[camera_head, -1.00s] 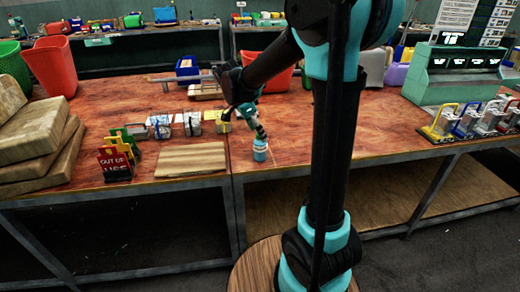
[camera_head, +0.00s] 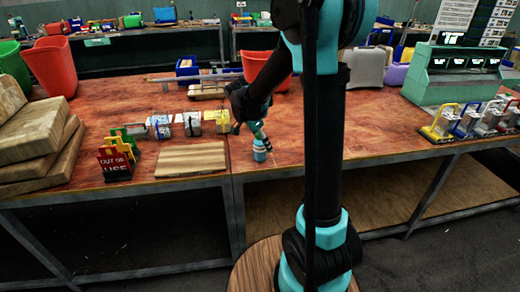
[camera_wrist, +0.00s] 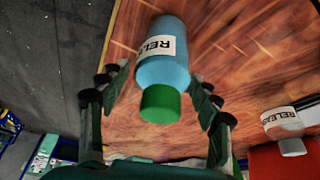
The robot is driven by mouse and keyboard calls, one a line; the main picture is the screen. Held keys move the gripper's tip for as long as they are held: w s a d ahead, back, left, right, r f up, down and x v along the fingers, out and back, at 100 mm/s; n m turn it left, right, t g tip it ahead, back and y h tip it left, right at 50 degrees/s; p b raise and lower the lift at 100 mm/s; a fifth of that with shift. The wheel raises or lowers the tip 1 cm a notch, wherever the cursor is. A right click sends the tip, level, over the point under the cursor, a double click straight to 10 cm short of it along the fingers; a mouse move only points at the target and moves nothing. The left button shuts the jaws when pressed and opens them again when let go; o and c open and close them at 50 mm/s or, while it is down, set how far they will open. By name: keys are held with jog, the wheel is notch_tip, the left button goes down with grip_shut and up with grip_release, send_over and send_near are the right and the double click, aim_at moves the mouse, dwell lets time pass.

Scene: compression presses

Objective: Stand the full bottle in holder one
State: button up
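A bottle (camera_head: 260,150) with a light blue body stands near the front edge of the wooden table. In the wrist view this bottle (camera_wrist: 163,58) shows a green cap and a white label with letters starting "RELE". My gripper (camera_wrist: 158,92) is open, with one finger on each side of the bottle's cap end; no firm contact shows. In the head view my gripper (camera_head: 259,137) is just above the bottle. A second bottle (camera_wrist: 283,122), pale with a white cap and label, shows at the right of the wrist view. I cannot tell which thing is holder one.
A wooden board (camera_head: 190,160) lies left of the bottle. An "out of use" sign (camera_head: 115,163) stands further left. Several small block-like devices (camera_head: 192,123) stand behind the board. Several coloured frames (camera_head: 440,128) stand on the right table. A red bin (camera_head: 262,66) is behind my arm.

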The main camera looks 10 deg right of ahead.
jog(key=c, duration=1.1)
jog(key=shift+r, duration=0.1)
